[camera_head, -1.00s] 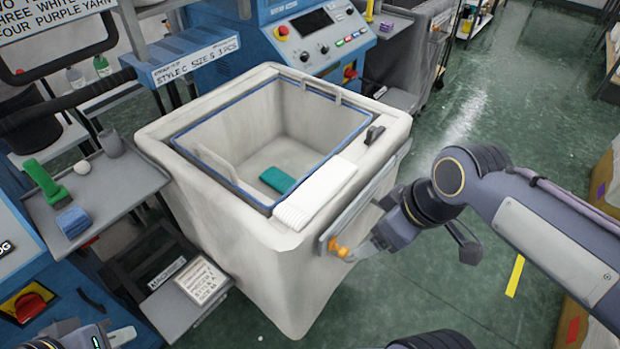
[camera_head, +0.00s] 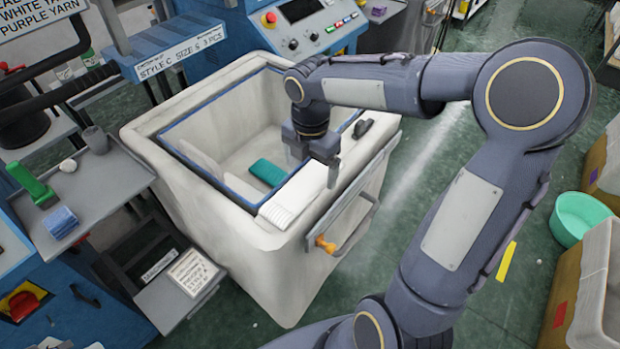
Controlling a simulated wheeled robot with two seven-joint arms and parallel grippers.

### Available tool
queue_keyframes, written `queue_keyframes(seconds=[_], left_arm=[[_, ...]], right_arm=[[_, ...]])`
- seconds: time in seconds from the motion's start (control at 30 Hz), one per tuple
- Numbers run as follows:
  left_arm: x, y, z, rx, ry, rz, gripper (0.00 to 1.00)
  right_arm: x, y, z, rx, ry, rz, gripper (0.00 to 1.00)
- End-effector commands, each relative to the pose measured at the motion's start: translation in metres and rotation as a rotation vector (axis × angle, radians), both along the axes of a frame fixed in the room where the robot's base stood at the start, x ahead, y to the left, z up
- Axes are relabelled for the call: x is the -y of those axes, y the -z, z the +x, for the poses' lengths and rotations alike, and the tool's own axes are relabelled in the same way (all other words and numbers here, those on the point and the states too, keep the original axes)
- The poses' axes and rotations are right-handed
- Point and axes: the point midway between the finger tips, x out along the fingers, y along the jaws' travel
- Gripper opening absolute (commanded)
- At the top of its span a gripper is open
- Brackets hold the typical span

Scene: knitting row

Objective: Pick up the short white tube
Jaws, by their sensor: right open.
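A flat white piece with a ribbed end (camera_head: 288,205), which appears to be the short white tube, lies along the near right rim of the large off-white bin (camera_head: 215,235). My right gripper (camera_head: 314,167) points down over the far part of this white piece, with its fingers apart and nothing seen between them. The gripper hides part of the piece; I cannot tell whether the fingers touch it. My left gripper is not in view.
A teal piece (camera_head: 267,172) lies inside the bin. A dark clip (camera_head: 362,128) sits on the rim, right of the gripper. An orange-knobbed handle (camera_head: 325,244) is on the bin's side. A grey side shelf (camera_head: 110,182) at left holds small items. A green basin (camera_head: 580,216) stands right.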

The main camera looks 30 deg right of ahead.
Motion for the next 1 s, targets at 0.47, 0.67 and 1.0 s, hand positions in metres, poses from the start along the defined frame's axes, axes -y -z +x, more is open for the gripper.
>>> queue_keyframes(seconds=[0.47,0.67,1.0], left_arm=[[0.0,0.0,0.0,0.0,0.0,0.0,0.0],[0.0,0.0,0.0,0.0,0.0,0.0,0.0],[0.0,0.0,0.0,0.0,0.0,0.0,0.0]], right_arm=[[0.0,0.024,-0.001,0.0,0.001,0.0,0.85],[0.0,0.024,-0.001,0.0,0.001,0.0,0.59],[0.0,0.023,-0.001,0.001,0.001,0.0,0.41]])
